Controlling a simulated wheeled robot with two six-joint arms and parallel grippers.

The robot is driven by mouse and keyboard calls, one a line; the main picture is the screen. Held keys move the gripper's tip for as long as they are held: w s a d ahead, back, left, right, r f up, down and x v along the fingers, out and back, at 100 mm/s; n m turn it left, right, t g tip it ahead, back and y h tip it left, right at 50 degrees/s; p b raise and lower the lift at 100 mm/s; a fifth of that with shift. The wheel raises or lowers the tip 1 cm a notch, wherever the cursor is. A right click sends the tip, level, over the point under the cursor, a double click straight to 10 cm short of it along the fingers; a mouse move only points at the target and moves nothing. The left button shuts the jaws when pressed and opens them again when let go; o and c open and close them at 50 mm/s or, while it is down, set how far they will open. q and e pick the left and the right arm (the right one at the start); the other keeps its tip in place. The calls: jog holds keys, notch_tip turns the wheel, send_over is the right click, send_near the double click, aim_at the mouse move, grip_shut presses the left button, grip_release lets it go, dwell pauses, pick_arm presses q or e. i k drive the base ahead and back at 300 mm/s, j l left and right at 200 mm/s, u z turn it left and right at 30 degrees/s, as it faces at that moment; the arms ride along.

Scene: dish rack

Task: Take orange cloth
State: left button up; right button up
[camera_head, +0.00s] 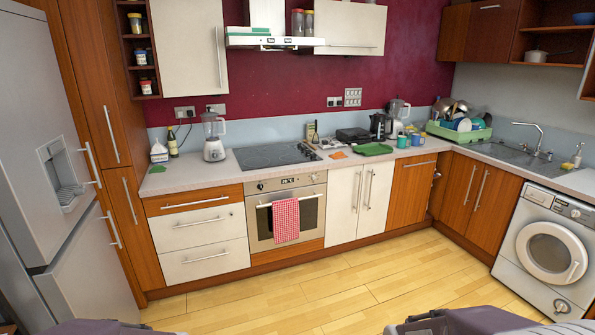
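A small flat orange piece, seemingly the orange cloth (338,155), lies on the worktop to the right of the hob, just left of a green flat item (371,149). Grey-purple parts of my arms show at the bottom edge, left and right. Neither gripper's fingers are in view, and both arms are far from the worktop.
The worktop (215,172) runs along the back wall over drawers, an oven (285,210) with a red checked towel, and cupboards. A fridge (55,170) stands left, a washing machine (548,245) right. Mugs, a kettle and a green dish rack (458,133) stand back right. The wooden floor is clear.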

aim_at(340, 154)
jog(key=i+l, duration=0.1)
jog(key=i, duration=0.75)
jog(key=i+l, duration=0.15)
jog(key=i, duration=0.75)
jog(key=i+l, duration=0.1)
jog(key=i, duration=0.75)
jog(key=i+l, duration=0.1)
jog(key=i, duration=0.75)
